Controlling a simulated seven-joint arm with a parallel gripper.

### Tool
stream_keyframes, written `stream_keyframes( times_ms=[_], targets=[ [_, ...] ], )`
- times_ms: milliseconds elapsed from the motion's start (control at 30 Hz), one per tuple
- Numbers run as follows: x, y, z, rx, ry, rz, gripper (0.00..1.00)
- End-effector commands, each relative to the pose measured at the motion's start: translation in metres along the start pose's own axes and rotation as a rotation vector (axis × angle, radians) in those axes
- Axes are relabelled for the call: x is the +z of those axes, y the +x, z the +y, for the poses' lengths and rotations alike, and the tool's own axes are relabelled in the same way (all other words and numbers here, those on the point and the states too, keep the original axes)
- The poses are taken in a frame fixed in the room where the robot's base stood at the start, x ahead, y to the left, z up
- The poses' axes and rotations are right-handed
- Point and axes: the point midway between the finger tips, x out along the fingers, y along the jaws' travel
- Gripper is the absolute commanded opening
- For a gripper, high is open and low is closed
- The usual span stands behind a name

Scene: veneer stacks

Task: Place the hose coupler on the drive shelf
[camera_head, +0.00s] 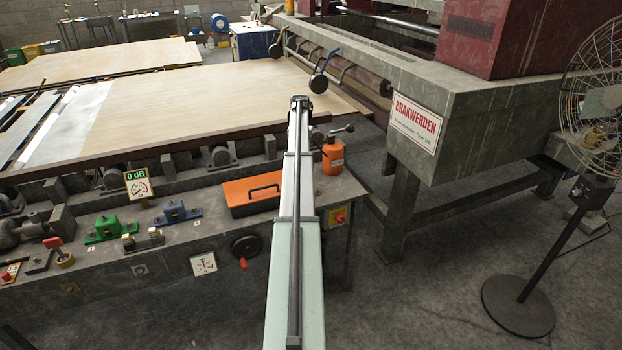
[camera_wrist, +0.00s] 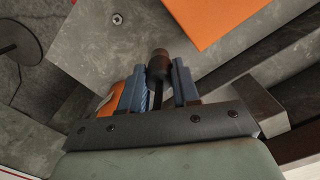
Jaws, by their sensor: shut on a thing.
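My gripper (camera_wrist: 159,78) shows in the wrist view with its two blue fingers shut on a dark brown, round-ended piece, which I take to be the hose coupler (camera_wrist: 159,63). Its lower part is hidden between the fingers. The grey drive shelf (camera_head: 215,228) runs along the front of the machine in the head view. Its grey corner with a screw (camera_wrist: 150,35) lies below the gripper in the wrist view. In the head view my arm hides the gripper and the coupler.
An orange toolbox (camera_head: 252,195) lies on the shelf; it also shows in the wrist view (camera_wrist: 215,20). An orange bottle (camera_head: 333,158) stands near the right end. Green (camera_head: 110,230) and blue (camera_head: 177,212) devices sit left. A wooden sheet (camera_head: 200,95) lies behind. A fan (camera_head: 520,300) stands right.

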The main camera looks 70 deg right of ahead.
Motion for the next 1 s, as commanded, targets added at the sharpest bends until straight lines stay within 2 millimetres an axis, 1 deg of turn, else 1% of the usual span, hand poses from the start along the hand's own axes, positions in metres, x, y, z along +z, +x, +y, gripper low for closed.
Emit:
stream_keyframes(
  times_ms=[33,100,167,200,300,400,500,700,867,1000],
  targets=[
    [-0.01,0.001,0.012,-0.001,0.003,0.0,0.0],
    [-0.02,0.003,0.025,-0.001,-0.005,0.0,0.0],
    [-0.031,0.004,0.035,-0.002,-0.024,0.001,0.0],
    [-0.04,0.005,0.037,-0.002,-0.049,0.003,0.0],
    [-0.055,0.006,0.033,-0.003,-0.134,0.01,0.0],
    [-0.065,0.005,0.032,-0.002,-0.225,0.02,0.0],
    [-0.069,0.005,0.031,-0.001,-0.32,0.028,0.0],
    [-0.07,0.005,0.031,0.003,-0.476,0.039,0.0],
    [-0.07,0.007,0.03,0.004,-0.53,0.04,0.0],
    [-0.07,0.02,0.03,0.004,-0.54,0.039,0.0]
  ],
)
